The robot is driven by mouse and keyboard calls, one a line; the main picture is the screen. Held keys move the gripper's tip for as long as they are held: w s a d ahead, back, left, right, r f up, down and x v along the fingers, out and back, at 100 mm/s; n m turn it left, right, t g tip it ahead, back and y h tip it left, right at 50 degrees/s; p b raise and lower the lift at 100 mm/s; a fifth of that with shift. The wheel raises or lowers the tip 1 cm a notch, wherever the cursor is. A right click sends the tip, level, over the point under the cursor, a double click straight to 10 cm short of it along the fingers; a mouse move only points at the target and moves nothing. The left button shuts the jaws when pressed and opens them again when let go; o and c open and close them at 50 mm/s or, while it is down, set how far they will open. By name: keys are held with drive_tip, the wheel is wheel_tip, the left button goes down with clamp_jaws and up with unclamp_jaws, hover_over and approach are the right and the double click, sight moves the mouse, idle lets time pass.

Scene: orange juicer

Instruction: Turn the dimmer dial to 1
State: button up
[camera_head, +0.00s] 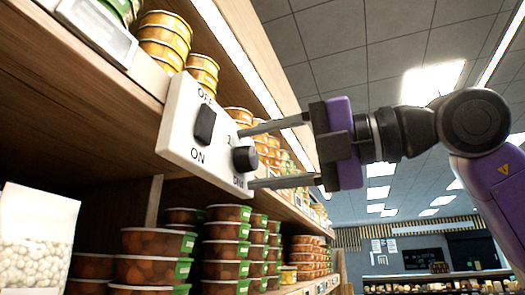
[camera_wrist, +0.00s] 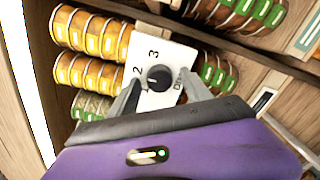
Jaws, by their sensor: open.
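The dimmer dial (camera_head: 245,158) is a round black knob on a white switch panel (camera_head: 176,145) fixed to the shelf edge. A black rocker switch (camera_head: 205,124) marked OFF and ON sits to its left on the same panel. In the wrist view the dial (camera_wrist: 158,77) shows with the numbers 2 and 3 beside it; I cannot see a 1. My gripper (camera_head: 246,158) is open, with one finger above and one below the dial. In the wrist view my gripper (camera_wrist: 160,92) has its fingers on either side of the dial, and I cannot tell whether they touch it.
Wooden shelves (camera_head: 110,55) run along the left, holding stacks of lidded food tubs (camera_head: 228,240) above and below the panel. A white bag (camera_head: 35,240) stands at the lower left. Open room lies to the right, under the ceiling lights.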

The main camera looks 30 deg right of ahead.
drive_tip(key=shift+c, duration=0.3)
clamp_jaws()
drive_tip(key=shift+f+n+b, duration=0.1)
drive_tip(key=shift+n+b, duration=0.2)
drive_tip(key=shift+b, duration=0.05)
drive_tip(key=shift+f+n+b, duration=0.1)
drive_tip(key=shift+n+b, duration=0.35)
drive_tip(key=shift+n, duration=0.25)
drive_tip(key=n+b, duration=0.2)
drive_tip(key=n, duration=0.1)
drive_tip(key=n+b, duration=0.1)
drive_tip(key=n, duration=0.5)
drive_tip(key=shift+n+b, duration=0.35)
drive_tip(key=shift+n, duration=0.05)
